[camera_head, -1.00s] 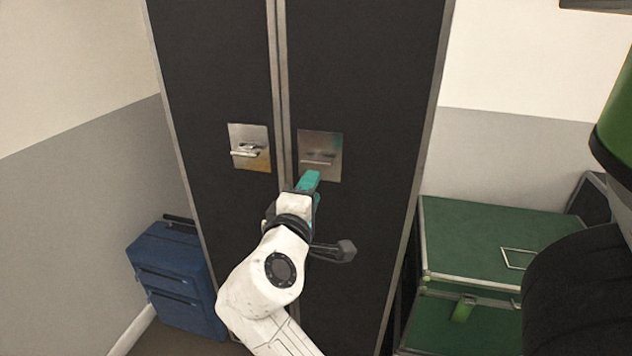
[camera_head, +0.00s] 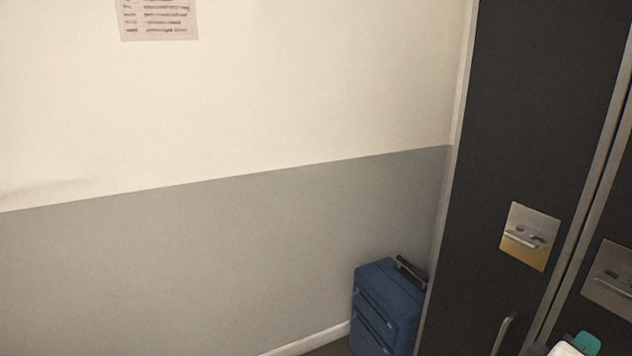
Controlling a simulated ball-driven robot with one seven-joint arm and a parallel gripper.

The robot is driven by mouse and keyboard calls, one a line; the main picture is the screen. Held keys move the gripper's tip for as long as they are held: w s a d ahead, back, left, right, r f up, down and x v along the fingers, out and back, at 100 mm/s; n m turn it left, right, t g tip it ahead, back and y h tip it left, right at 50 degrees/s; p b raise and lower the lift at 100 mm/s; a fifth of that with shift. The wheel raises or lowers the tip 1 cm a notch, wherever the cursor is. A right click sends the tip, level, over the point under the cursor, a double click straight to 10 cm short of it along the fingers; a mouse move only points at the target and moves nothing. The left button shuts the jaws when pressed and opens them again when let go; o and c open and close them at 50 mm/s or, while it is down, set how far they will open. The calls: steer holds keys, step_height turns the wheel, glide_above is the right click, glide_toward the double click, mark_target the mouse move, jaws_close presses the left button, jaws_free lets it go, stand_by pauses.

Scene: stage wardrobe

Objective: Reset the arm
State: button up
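My gripper (camera_head: 584,343) shows only in part at the bottom right edge of the head view, as a teal fingertip and a bit of white housing. It is in front of the black wardrobe (camera_head: 497,130), below the right door's metal latch plate (camera_head: 611,279). Whether its fingers are open or shut cannot be made out. The rest of my arm is out of the picture. The wardrobe doors look closed.
A blue suitcase (camera_head: 388,305) stands on the floor against the wall, left of the wardrobe. A second latch plate (camera_head: 530,236) is on the left door. A printed notice (camera_head: 158,17) hangs on the wall.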

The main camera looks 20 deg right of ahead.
steer(key=s+a+f+y, duration=0.1)
steer(key=a+f+y, duration=0.25)
steer(key=f, duration=0.35)
steer(key=s+a+f+y, duration=0.1)
steer(key=a+f+y, duration=0.25)
steer(key=f, duration=0.45)
steer(key=s+a+f+g+y, duration=0.1)
steer(key=s+a+f+y, duration=0.3)
steer(key=a+f, duration=0.1)
steer(key=s+a+f+m+y+p, duration=0.1)
steer(key=s+a+f+y, duration=0.2)
steer(key=a+f, duration=0.3)
steer(key=shift+s+a+g+y+p, duration=0.35)
steer(key=shift+a+y, duration=0.25)
steer(key=shift+a, duration=0.65)
